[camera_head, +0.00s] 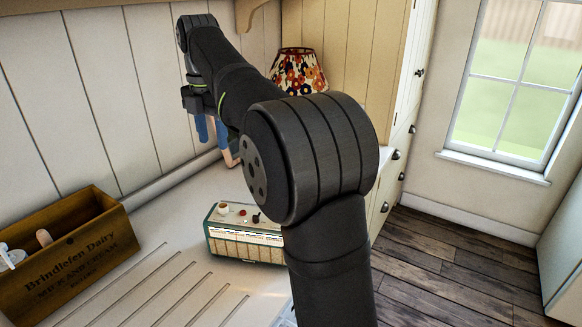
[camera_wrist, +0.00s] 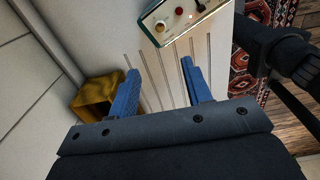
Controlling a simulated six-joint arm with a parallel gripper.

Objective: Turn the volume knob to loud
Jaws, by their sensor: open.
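A green and cream radio (camera_head: 247,248) stands on the pale counter, partly hidden behind my arm in the head view. Its top carries a red knob (camera_head: 242,212), a dark control (camera_head: 256,218) and a pale control (camera_head: 223,209). The frames do not show which is the volume knob or any loud marking.
A wooden dairy crate (camera_head: 70,262) with things in it stands at the left. A lamp with a floral shade (camera_head: 298,72) stands at the back, partly behind my arm. The grooved counter (camera_head: 165,290) between crate and radio is clear. The panelled wall (camera_head: 90,90) is close behind.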

